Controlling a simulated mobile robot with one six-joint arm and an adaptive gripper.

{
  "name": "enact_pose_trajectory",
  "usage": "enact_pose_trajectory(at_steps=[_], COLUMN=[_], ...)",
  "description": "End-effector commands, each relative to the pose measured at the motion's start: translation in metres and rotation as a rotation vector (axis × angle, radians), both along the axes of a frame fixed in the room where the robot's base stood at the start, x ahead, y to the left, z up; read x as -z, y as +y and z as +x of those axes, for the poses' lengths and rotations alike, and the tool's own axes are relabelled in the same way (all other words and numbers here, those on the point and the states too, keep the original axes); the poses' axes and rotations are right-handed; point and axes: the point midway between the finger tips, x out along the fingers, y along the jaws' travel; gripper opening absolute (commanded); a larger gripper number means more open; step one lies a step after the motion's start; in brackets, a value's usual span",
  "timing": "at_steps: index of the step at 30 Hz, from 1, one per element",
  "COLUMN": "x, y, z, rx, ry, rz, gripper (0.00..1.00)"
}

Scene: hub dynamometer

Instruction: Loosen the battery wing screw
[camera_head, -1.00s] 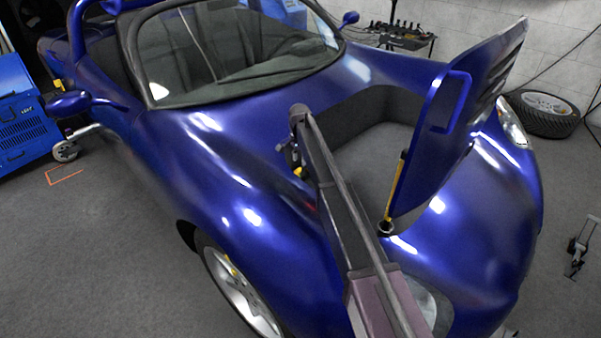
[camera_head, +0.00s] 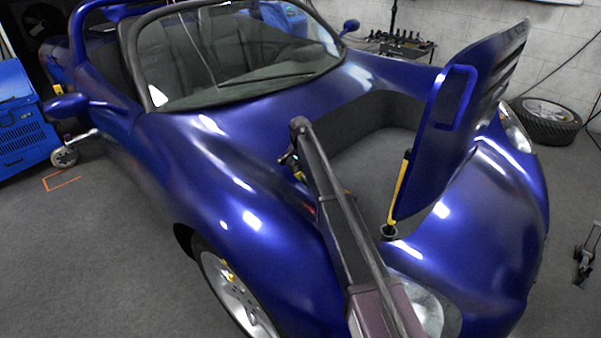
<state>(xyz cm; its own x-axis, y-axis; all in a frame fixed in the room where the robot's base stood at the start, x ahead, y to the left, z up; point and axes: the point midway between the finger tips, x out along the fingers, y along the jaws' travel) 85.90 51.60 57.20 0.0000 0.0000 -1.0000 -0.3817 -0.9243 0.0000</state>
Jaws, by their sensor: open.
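The battery and its wing screw cannot be made out. My arm reaches up from the bottom edge over the front of the blue car (camera_head: 255,270) to the left rim of its open front compartment (camera_head: 365,165). At the arm's far end, small dark parts of my gripper (camera_head: 287,158) show just left of the arm. It is open, and I see nothing held in it. The fingertips are not clear, and the arm covers part of the compartment behind it. A small yellow piece (camera_head: 299,175) shows just below the gripper; I cannot tell what it is.
The raised blue hood (camera_head: 455,130) stands on the compartment's right side, with a yellow strut (camera_head: 398,195) by its edge. The windshield (camera_head: 235,60) is behind. A blue cabinet (camera_head: 20,125) stands at left, and a loose wheel (camera_head: 547,120) lies at right. Floor at lower left is clear.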

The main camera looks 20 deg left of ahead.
Motion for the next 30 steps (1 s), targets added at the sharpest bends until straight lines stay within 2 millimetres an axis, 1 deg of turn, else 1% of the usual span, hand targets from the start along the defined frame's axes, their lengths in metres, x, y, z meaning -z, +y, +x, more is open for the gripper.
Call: enact_pose_trajectory(at_steps=[1, 2, 3, 6, 20, 26, 30], x=[-0.0001, 0.0000, 0.0000, 0.0000, 0.0001, 0.0001, 0.0001], y=[-0.0002, -0.0002, -0.0003, -0.0004, -0.0006, 0.0004, 0.0016], z=[0.0001, 0.0001, 0.0001, 0.0003, 0.0006, 0.0011, 0.0014], rx=[0.000, 0.000, 0.000, 0.000, -0.021, -0.091, -0.175], ry=[0.000, 0.000, 0.000, 0.000, 0.000, 0.000, 0.000], rz=[0.000, 0.000, 0.000, 0.000, 0.000, 0.000, 0.000], gripper=[0.47, 0.38, 0.26, 0.00, 0.00, 0.00, 0.00])
